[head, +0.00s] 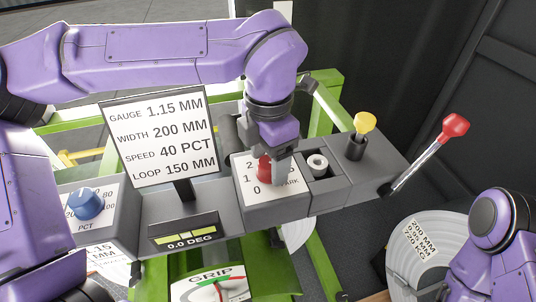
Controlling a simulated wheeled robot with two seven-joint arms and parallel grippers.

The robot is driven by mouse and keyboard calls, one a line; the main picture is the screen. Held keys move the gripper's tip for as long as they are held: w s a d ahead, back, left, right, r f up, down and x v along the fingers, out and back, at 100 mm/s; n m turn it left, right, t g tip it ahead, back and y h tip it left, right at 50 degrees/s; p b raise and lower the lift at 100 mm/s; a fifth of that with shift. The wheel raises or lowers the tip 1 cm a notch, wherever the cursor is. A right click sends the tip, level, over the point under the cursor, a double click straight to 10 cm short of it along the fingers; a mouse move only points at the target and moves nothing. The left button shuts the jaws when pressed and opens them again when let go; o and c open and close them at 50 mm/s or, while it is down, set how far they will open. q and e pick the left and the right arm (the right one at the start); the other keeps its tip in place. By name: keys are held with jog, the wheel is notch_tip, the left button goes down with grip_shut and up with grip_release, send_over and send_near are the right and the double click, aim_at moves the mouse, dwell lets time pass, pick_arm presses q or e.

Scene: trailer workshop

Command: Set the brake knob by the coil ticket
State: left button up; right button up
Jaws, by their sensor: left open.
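A red knob (264,170) sits on a white dial plate (258,194) marked 2, 1, 0 and a partly hidden word ending in "ARK". My left gripper (273,168) is open and points down at the red knob, covering part of it and the dial. I cannot tell whether the fingers touch it. A coil at the right carries a white ticket (421,238) reading 200 MM, 0.95 MM and a third line that seems to be 720 MM. Another ticket (102,252), partly hidden, shows "1.15" at lower left. My right arm shows at the lower right; its gripper is out of view.
A sign (160,135) lists gauge 1.15 MM, width 200 MM, speed 40 PCT, loop 150 MM. A blue knob (86,204) marked PCT is left. A level display (184,234) reads 0.0 DEG. A yellow knob (364,123) and red-tipped lever (454,127) stand right. A GRIP gauge (212,287) is below.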

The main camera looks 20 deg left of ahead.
pick_arm(q)
jog(key=shift+s+r, duration=0.1)
jog(key=shift+s, duration=0.15)
jog(key=shift+c, duration=0.7)
jog(key=c, duration=0.5)
jog(key=shift+w+a, duration=0.1)
jog(key=c, duration=0.4)
jog(key=shift+n, duration=0.3)
jog(key=n+b, duration=0.2)
jog(key=n, duration=0.1)
jog(key=shift+f+n, duration=0.2)
jog(key=shift+n, duration=0.1)
jog(key=shift+r+n+b, duration=0.1)
jog(key=shift+n+b, duration=1.6)
jog(key=shift+n, duration=0.6)
